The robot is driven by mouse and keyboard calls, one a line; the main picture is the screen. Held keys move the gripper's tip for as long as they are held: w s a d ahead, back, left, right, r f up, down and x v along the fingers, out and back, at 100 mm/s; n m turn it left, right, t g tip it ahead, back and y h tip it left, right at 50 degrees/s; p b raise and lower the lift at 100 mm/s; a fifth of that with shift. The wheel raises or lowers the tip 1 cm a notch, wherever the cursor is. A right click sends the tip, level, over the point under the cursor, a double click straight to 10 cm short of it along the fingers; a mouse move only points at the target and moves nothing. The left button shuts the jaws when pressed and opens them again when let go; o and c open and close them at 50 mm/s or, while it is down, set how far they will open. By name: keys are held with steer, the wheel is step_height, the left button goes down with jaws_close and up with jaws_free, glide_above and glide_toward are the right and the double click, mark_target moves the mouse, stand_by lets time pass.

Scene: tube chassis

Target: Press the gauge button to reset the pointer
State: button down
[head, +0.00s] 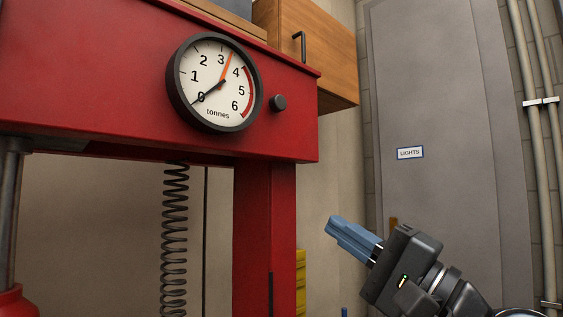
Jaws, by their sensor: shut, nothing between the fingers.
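The round gauge (213,82) with a white dial and black rim is on the red press's upper beam. Its black pointer (205,93) points at 0. Its orange pointer (228,67) points a little past 3. A small black button (278,103) sticks out of the beam just right of the gauge. My gripper (334,224), with blue fingers, is shut and empty. It is below and to the right of the button in the picture, apart from it, angled up to the left. Nothing hides the button or the dial.
The red press frame (264,220) has a post under the beam and a dark coil spring (175,230) to its left. A wooden cabinet (320,55) hangs behind the beam's right end. A grey door (445,100) with a LIGHTS sign (410,153) is at right.

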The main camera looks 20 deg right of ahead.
steer(key=s+a+r+n+g+y, duration=0.1)
steer(key=s+r+n+g+y, duration=0.2)
steer(key=r, duration=0.5)
steer(key=s+a+r+n+g+y, duration=0.1)
steer(key=s+r+n+g+y, duration=0.2)
steer(key=r+y, duration=0.4)
step_height(320, 180, up, 3)
steer(key=shift+s+a+f+n+g, duration=0.2)
steer(key=shift+s+a+n+g, duration=0.25)
steer(key=shift+s, duration=0.45)
steer(key=b, duration=0.2)
glide_toward(278, 103)
steer(key=w+a+r, duration=0.1)
steer(key=a+r, duration=0.3)
steer(key=shift+w+r, duration=0.15)
steer(key=shift+r, duration=0.15)
steer(key=shift+w+a, duration=0.1)
steer(key=shift+a, duration=0.05)
steer(key=shift+w+a, duration=0.1)
steer(key=shift+w, duration=0.15)
